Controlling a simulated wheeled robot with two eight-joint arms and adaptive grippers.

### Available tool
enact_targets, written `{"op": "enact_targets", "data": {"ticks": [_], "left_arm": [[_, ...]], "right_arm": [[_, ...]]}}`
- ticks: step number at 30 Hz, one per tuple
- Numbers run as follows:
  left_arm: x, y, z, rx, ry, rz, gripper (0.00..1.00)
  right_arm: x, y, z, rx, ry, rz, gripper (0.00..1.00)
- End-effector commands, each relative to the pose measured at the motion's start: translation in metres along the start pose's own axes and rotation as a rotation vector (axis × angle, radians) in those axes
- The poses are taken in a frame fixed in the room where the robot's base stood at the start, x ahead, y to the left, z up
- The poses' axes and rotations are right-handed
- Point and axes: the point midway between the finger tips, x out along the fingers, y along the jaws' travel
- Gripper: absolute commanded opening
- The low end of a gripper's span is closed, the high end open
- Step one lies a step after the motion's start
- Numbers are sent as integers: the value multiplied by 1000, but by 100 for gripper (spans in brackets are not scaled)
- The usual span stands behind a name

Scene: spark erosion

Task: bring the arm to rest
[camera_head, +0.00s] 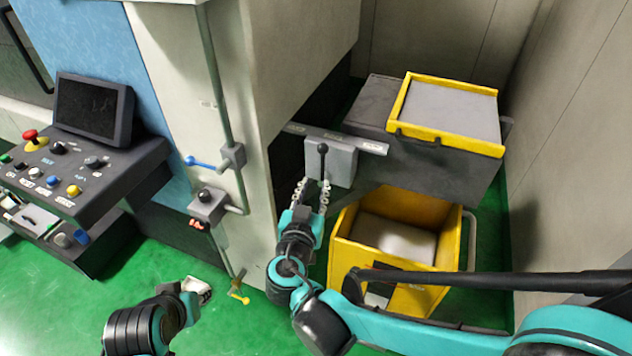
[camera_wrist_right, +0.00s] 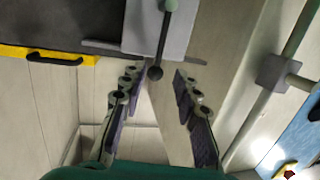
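My right gripper (camera_head: 313,186) is open in front of a grey box (camera_head: 336,163) that carries a black-knobbed lever (camera_head: 323,164).
A yellow bin (camera_head: 449,262) stands right of my right gripper, beneath a dark unit with a yellow-rimmed tray (camera_head: 452,107). A control panel (camera_head: 84,165) is at the left. A pipe with a blue-handled valve (camera_head: 204,163) runs down the machine. Green floor is clear at the lower left.

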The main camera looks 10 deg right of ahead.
Motion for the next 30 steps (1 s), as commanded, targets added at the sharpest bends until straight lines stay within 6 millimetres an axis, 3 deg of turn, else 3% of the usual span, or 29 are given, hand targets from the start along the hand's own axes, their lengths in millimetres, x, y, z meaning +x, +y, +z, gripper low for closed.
{"op": "enact_targets", "data": {"ticks": [15, 17, 22, 25, 30], "left_arm": [[0, 0, 0, 0, 0, 0, 31], [0, 0, 0, 0, 0, 0, 31], [0, 0, 0, 0, 0, 0, 31], [0, 0, 0, 0, 0, 0, 31], [0, 0, 0, 0, 0, 0, 31]], "right_arm": [[1, 7, 2, -10, -22, 10, 31], [3, 19, 8, -32, -68, 27, 31], [-5, 83, 46, -139, -350, 61, 31], [-27, 114, 72, -192, -543, 11, 31], [-73, 132, 100, -217, -747, -164, 31]]}}
